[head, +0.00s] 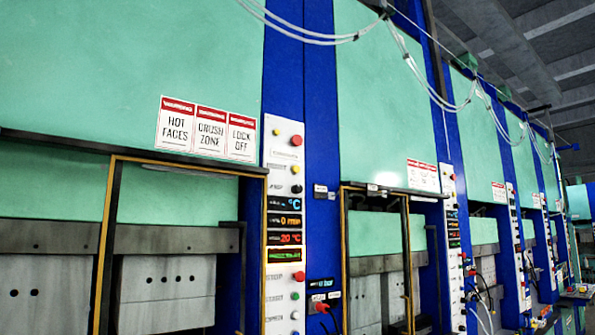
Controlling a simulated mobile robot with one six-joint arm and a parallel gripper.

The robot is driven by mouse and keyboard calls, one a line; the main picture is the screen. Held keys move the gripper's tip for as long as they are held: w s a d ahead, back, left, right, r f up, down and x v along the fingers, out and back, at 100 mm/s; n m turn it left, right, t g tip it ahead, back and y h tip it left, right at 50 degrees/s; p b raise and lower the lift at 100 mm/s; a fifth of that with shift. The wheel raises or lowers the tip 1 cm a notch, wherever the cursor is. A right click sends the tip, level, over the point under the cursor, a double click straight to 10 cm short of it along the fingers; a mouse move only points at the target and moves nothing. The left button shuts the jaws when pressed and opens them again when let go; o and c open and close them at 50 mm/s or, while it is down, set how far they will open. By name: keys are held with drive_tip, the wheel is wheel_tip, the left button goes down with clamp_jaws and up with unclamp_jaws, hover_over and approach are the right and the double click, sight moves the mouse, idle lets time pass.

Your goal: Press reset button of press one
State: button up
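A row of green and blue presses runs from the near left into the distance on the right. The nearest press (130,60) has a narrow white control panel (283,152) on its right side. A red button (296,140) is near the panel top, with a yellow button (295,169) and a black one (296,188) below. The small labels are unreadable, so I cannot tell which is reset or which press is one. My gripper is not in view.
A second press (385,100) stands to the right with its own panel (452,225). A red valve handle (321,307) and hose sit between them. Yellow-edged guard frames (106,235) stand before the press openings. White cables hang overhead. The floor is out of view.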

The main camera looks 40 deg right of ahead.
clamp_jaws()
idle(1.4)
